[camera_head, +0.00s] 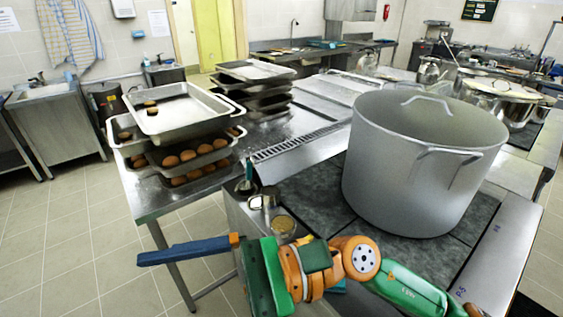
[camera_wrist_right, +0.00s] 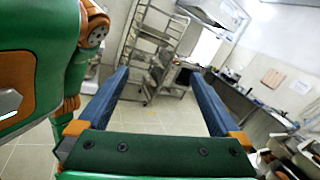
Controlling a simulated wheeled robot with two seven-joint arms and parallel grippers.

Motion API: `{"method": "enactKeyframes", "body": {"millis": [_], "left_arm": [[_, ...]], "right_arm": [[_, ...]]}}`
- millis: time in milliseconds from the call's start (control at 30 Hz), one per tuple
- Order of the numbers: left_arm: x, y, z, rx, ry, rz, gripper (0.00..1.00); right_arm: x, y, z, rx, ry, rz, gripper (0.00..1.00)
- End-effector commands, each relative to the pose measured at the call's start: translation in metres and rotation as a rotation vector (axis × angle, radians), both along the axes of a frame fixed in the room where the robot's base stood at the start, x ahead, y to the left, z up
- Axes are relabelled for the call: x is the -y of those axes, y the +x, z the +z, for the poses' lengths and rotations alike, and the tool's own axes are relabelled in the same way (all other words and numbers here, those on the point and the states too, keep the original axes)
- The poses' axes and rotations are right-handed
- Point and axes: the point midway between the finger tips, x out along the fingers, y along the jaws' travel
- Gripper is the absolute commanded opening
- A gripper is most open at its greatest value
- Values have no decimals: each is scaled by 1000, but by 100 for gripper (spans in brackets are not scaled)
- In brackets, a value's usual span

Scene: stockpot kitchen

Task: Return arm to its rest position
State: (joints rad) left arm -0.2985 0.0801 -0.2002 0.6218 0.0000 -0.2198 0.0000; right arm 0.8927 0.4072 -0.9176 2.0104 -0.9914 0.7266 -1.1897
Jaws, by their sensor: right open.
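My right gripper (camera_head: 150,256) reaches in from the lower right in the head view, with its blue fingers pointing left over the floor in front of the steel table. In the right wrist view its two blue fingers (camera_wrist_right: 159,76) are wide apart with nothing between them. The gripper is empty and apart from the pot and trays. My left gripper is not in view.
A large stockpot (camera_head: 415,165) with a lid stands on the dark cooktop (camera_head: 318,190). Stacked trays (camera_head: 178,112), some holding round brown items, stand on the steel table (camera_head: 148,200). Small containers (camera_head: 283,226) sit near my right wrist. Floor at left is clear.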

Motion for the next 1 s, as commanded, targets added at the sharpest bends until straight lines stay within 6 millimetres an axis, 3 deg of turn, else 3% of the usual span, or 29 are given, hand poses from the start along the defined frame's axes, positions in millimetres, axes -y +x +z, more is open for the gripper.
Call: {"method": "enactKeyframes", "body": {"millis": [33, 67, 100, 167, 200, 267, 300, 367, 400, 467, 500, 600, 700, 900, 1000], "left_arm": [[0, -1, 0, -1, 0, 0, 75], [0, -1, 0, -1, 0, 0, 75], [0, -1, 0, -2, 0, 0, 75], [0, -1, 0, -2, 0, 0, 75], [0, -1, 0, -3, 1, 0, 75], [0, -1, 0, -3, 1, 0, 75], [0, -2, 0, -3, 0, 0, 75], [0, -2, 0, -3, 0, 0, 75], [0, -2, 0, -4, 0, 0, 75], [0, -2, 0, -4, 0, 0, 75], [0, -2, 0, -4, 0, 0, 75], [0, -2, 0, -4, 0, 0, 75], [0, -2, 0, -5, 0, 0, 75], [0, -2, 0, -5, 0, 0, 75], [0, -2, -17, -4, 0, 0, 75]], "right_arm": [[7, 20, 35, -310, 184, -80, 100], [19, 43, 54, -527, 305, -137, 100], [41, 78, 65, -817, 459, -205, 100], [81, 129, 56, -1210, 664, -293, 100], [108, 156, 36, -1445, 789, -344, 100], [146, 184, -9, -1768, 969, -420, 100], [169, 194, -44, -1963, 1088, -469, 100], [199, 196, -100, -2225, 1264, -545, 100], [215, 190, -136, -2377, 1377, -595, 100], [234, 172, -183, -2564, 1536, -671, 100], [244, 157, -210, 2551, -1566, 692, 100], [260, 115, -263, 2249, -1468, 667, 100], [270, 69, -300, 1993, -1389, 657, 100], [281, -25, -343, 1551, -1263, 655, 100], [279, -16, -398, 1545, -1253, 672, 100]]}}
